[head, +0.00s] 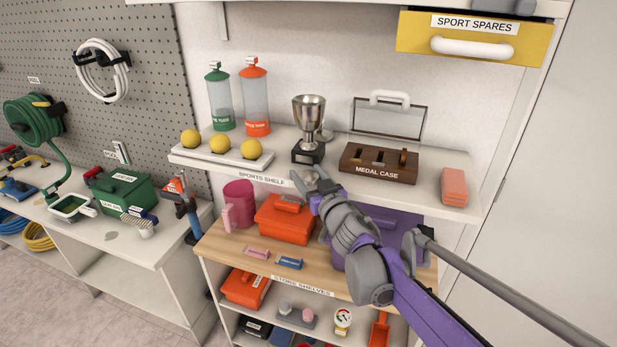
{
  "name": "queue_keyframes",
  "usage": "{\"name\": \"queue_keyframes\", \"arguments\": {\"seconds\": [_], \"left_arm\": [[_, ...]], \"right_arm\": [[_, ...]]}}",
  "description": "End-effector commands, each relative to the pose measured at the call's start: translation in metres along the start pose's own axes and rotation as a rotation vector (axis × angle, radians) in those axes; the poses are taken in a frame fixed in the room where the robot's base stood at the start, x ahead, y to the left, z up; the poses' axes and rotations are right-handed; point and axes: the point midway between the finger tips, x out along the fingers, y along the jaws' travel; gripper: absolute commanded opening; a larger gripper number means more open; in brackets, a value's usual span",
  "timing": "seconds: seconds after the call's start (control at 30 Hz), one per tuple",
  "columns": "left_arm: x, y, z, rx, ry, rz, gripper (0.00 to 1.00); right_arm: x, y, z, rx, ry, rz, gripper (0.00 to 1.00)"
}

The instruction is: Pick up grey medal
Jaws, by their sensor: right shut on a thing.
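My right gripper (314,178) is at the front edge of the sports shelf, below the trophy and left of the medal case. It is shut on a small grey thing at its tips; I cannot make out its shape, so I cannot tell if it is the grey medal. The brown medal case (374,172) stands on the shelf with its clear lid raised. A bronze-coloured medal (403,158) stands in its right slot; the other slots look dark. My left gripper is out of view.
The silver trophy (308,120) stands close behind my right gripper. Yellow balls (220,144) in a white holder and two bottles (256,100) are left of it. An orange block (454,187) is at the shelf's right end. The sport spares drawer (470,50) overhangs above.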

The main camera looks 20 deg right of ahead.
Motion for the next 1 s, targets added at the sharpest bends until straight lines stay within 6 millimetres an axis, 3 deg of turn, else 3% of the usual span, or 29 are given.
{"name": "queue_keyframes", "arguments": {"seconds": [0.27, 0.47, 0.67, 1.0], "left_arm": [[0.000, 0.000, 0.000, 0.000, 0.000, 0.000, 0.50], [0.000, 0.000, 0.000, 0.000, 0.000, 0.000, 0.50], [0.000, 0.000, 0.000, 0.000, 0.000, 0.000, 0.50], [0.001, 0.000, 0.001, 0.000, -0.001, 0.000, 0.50]], "right_arm": [[0.000, 0.000, -0.002, 0.000, 0.000, 0.000, 0.00], [0.000, 0.000, -0.020, 0.000, 0.000, 0.000, 0.00], [0.000, 0.000, -0.059, 0.000, 0.000, 0.000, 0.00], [0.000, 0.000, -0.141, 0.000, 0.000, 0.000, 0.00]]}}
